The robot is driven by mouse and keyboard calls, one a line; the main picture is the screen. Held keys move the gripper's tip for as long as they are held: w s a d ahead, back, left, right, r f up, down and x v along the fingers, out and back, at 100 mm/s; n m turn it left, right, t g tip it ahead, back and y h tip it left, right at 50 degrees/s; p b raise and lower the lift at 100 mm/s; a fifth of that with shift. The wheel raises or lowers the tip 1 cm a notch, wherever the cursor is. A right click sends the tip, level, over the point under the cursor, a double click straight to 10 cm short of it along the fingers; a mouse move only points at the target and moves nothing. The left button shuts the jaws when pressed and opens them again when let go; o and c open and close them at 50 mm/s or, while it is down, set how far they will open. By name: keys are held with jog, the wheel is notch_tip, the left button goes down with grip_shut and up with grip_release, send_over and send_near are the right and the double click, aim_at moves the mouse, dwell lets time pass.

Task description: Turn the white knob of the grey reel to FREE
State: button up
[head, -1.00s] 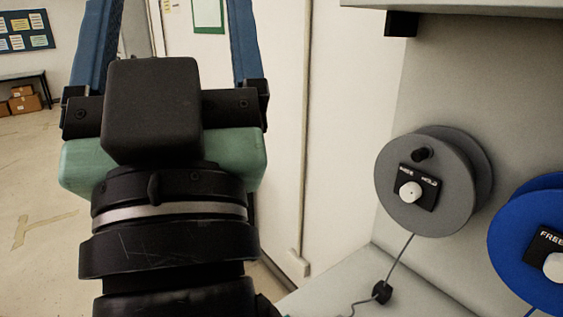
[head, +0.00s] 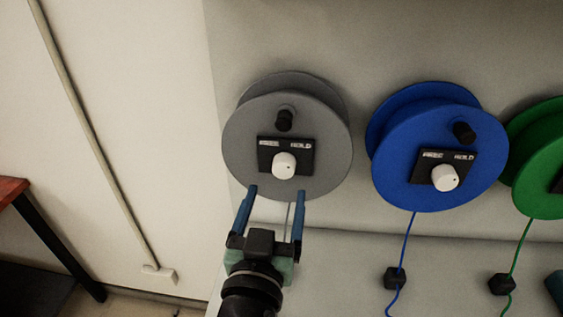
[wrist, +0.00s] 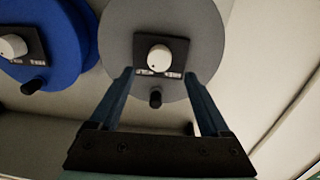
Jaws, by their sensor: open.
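The grey reel (head: 245,135) hangs on the wall in the head view, with a black crank handle near its top. Its white knob (head: 283,165) sits on a black plate (head: 306,160), which reads FREE at left and HOLD at right. A small dark mark shows on the knob; its exact heading is hard to tell. My gripper (head: 276,190) is open and empty, its blue fingers pointing up at the reel just below the knob. In the wrist view, upside down, the knob (wrist: 159,58) lies between and slightly beyond the fingertips (wrist: 158,75); I see no contact.
A blue reel (head: 400,165) with its own white knob (head: 445,177) is to the right, then a green reel (head: 535,185). Cords hang from them to small black blocks on the grey ledge (head: 340,262). A red-topped table (head: 12,190) stands at far left.

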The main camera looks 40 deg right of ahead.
aim_at(282, 170)
jog(key=p+x, duration=0.1)
jog(key=x, duration=0.7)
jog(key=shift+p, duration=0.4)
grip_shut()
